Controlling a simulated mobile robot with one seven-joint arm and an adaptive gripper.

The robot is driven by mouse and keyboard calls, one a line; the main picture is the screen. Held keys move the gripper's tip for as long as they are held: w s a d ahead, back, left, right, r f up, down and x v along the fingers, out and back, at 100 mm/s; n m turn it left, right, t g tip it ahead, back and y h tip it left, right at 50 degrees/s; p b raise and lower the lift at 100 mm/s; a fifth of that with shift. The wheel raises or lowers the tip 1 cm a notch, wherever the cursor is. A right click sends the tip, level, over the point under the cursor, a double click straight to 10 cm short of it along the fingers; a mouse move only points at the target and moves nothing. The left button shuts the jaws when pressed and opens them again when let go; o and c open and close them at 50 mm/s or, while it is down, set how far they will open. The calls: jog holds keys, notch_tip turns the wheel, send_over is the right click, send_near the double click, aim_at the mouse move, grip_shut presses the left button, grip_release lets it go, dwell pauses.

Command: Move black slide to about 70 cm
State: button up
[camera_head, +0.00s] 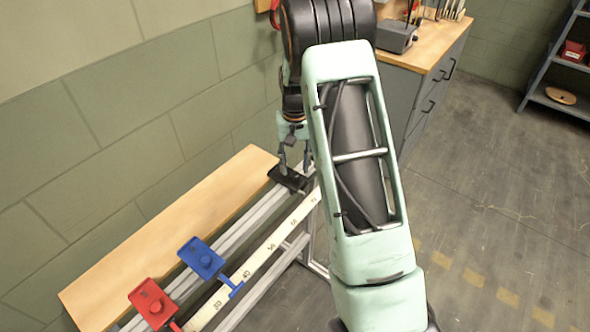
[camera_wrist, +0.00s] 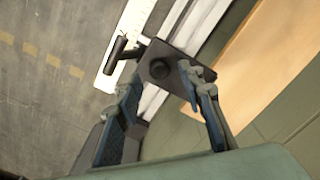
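The black slide (camera_head: 285,178) sits on the rail at the far end of the bench, past the blue slide. In the wrist view it is a dark plate (camera_wrist: 184,45) with a round knob (camera_wrist: 159,69) and a pointer arm reaching to the white scale (camera_wrist: 121,58). My gripper (camera_head: 294,162) is right above the slide. In the wrist view its two fingers (camera_wrist: 160,82) are apart, one on each side of the knob, with gaps showing. The scale (camera_head: 263,254) has numbers growing toward the far end. My arm hides the black slide's pointer in the head view.
A blue slide (camera_head: 203,257) and a red slide (camera_head: 152,303) sit nearer on the same rails (camera_head: 232,237). A wooden board (camera_head: 165,232) runs along the wall side. A grey cabinet (camera_head: 437,85) and shelf (camera_head: 553,70) stand behind right. The floor at right is clear.

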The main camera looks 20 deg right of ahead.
aim_at(295, 174)
notch_tip(295, 174, up, 10)
jog(key=shift+f, duration=0.2)
dwell(0.4)
